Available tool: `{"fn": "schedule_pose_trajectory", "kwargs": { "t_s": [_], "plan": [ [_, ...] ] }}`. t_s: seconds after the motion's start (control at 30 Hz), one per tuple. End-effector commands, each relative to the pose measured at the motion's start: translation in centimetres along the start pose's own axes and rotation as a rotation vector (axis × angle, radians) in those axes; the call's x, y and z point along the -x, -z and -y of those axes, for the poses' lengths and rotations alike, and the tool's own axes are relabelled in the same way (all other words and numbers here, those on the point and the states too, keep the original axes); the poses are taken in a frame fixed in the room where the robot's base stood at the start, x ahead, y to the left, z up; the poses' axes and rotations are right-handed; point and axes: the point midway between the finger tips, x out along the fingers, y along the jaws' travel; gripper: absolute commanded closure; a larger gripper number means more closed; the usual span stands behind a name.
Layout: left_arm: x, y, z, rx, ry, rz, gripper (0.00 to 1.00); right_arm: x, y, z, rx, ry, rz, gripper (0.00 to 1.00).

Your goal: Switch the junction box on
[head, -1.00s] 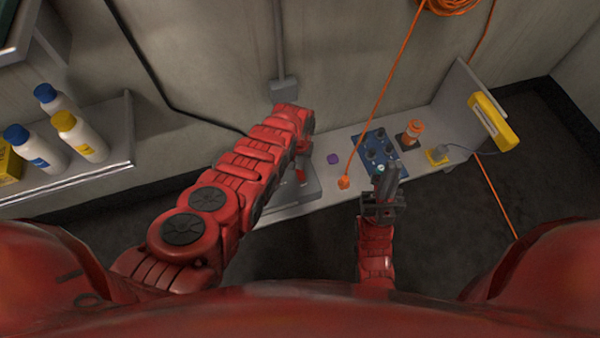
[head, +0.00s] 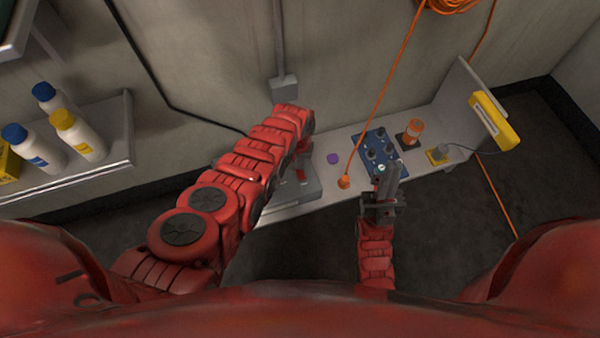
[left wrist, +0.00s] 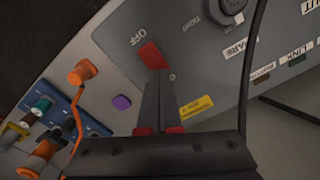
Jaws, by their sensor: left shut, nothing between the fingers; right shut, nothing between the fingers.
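The grey junction box (head: 305,192) stands on the bench, partly hidden by my left arm in the head view. In the left wrist view the box's panel (left wrist: 195,65) carries printed labels, and a red switch lever (left wrist: 151,55) sits beside the word OFF. My left gripper (left wrist: 157,75) is shut and empty, its tips right at the lever's near end; I cannot tell whether they touch. My right gripper (head: 389,170) is shut and empty, at the front of the blue control panel (head: 368,146).
An orange plug (head: 344,182) with its cord and a purple button (head: 333,158) lie between box and blue panel. An orange-topped post (head: 412,131) and a yellow block (head: 437,154) stand to the right. A shelf (head: 110,172) with bottles is at the left.

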Motion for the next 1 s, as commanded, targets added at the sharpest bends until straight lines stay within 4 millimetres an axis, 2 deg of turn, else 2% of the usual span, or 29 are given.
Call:
{"fn": "schedule_pose_trajectory", "kwargs": {
  "t_s": [1.0],
  "plan": [
    [-1.4, 0.0, 0.0, 0.000, 0.000, 0.001, 1.00, 1.3, -0.2, 0.1, 0.001, 0.002, -0.001, 1.00]
  ]
}}
